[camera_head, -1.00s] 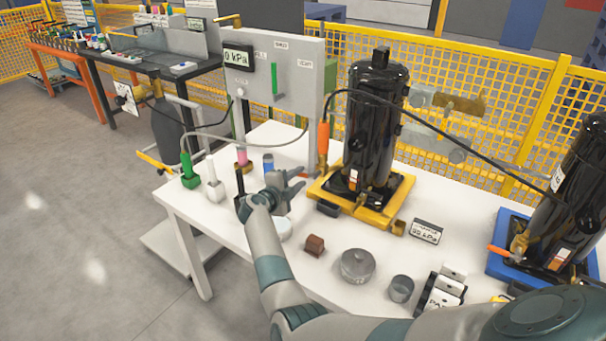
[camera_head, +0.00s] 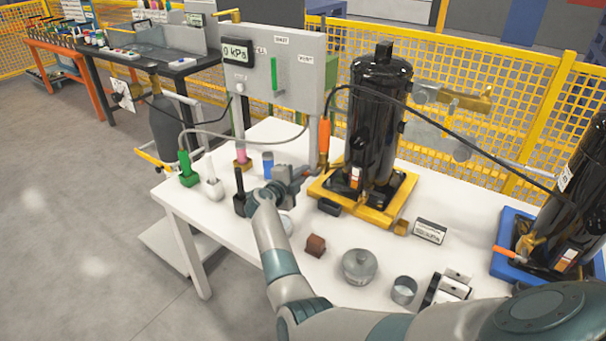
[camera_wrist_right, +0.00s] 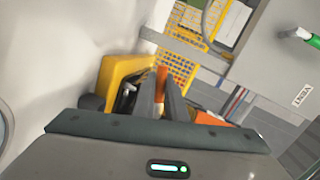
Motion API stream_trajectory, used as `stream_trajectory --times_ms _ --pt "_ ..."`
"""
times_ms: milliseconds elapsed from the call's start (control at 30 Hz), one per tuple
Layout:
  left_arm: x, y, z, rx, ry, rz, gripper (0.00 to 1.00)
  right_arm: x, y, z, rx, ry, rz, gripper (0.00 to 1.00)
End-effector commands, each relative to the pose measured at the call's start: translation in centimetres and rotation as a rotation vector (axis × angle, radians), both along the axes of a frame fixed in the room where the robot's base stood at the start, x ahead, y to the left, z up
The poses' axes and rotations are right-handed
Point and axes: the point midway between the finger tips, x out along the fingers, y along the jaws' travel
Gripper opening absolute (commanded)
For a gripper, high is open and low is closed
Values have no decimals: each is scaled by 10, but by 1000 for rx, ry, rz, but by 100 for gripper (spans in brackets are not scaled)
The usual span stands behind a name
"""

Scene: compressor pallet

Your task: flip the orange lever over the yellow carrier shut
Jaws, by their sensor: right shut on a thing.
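The yellow carrier (camera_head: 376,216) sits on the white table under a black compressor (camera_head: 375,125). Its orange lever (camera_head: 309,171) sticks out to the left at the carrier's left corner. My right gripper (camera_head: 303,176) is at that corner. In the right wrist view its two fingers (camera_wrist_right: 162,92) are shut on the orange lever (camera_wrist_right: 162,75), which shows between the fingertips. The yellow carrier (camera_wrist_right: 112,78) is just left of the fingers there. The fingers partly hide the lever. My left gripper is in neither current view.
A grey panel box (camera_head: 275,65) stands behind the gripper, and an orange hose handle (camera_head: 324,137) hangs close by. A blue-capped bottle (camera_head: 267,163), a brown block (camera_head: 315,245) and a lidded metal pot (camera_head: 359,266) stand nearby. A blue carrier (camera_head: 507,262) is at right.

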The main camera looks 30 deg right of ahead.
Motion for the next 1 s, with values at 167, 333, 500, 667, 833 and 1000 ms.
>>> stream_trajectory --times_ms 167,333,500,667,833,1000 --pt "1 0 1 -1 -5 0 0 1 0 5 38 -92 -1 0" --pt "0 0 0 -2 -7 0 0 1 1 10 90 -216 -1 0" --pt "-1 0 -1 0 1 0 0 1 0 12 104 -252 -1 0" --pt "-1 0 -1 0 2 0 0 1 0 12 104 -252 -1 0" --pt "0 0 -1 0 1 0 0 1 0 12 104 -250 -1 30" --pt "0 0 0 -1 -1 -1 0 1 0 12 104 -249 -1 30"
